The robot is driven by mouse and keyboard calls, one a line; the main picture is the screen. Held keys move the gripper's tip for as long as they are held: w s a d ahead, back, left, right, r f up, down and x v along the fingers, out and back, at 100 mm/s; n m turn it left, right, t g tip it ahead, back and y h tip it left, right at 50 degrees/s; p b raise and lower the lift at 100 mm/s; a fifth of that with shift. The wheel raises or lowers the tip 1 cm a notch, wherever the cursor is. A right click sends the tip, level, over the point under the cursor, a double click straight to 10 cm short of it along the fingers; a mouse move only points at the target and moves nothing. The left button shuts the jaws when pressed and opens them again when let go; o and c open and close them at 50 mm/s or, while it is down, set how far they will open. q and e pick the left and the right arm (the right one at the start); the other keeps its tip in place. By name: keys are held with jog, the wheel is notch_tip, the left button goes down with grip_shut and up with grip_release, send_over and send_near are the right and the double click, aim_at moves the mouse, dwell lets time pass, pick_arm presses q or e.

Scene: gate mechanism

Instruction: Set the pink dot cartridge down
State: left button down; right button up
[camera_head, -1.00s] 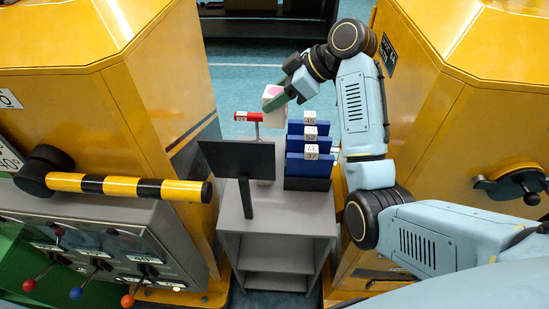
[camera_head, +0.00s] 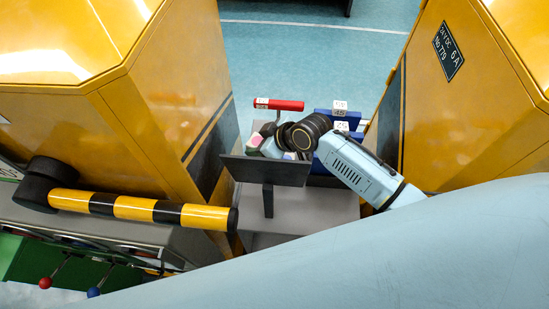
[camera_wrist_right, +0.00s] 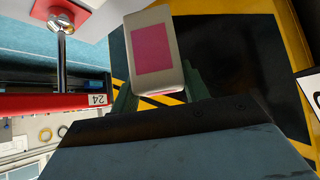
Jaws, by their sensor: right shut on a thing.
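The pink dot cartridge (camera_head: 255,141) is a pale block with a pink mark. In the right wrist view the cartridge (camera_wrist_right: 152,52) shows a large pink square on its face. My right gripper (camera_head: 263,137) is shut on it, just behind the dark tilted panel (camera_head: 268,171) in the head view. The panel hides the cartridge's lower part, so I cannot tell whether it touches a surface. My left gripper is not in view.
A red bar (camera_head: 278,104) labelled 24 is close behind the cartridge. Blue blocks (camera_head: 322,114) with white number tags stand to the right. Yellow cabinets (camera_head: 170,90) flank the grey stand (camera_head: 315,205). A yellow-black striped bar (camera_head: 135,207) juts in at left.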

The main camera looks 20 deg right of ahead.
notch_tip(320, 180, down, 4)
jog(key=b, duration=0.3)
jog(key=shift+b, duration=0.3)
jog(key=shift+f+b, duration=0.55)
notch_tip(320, 180, down, 3)
jog(key=b, duration=0.3)
jog(key=shift+r, duration=0.1)
jog(key=o, duration=1.2)
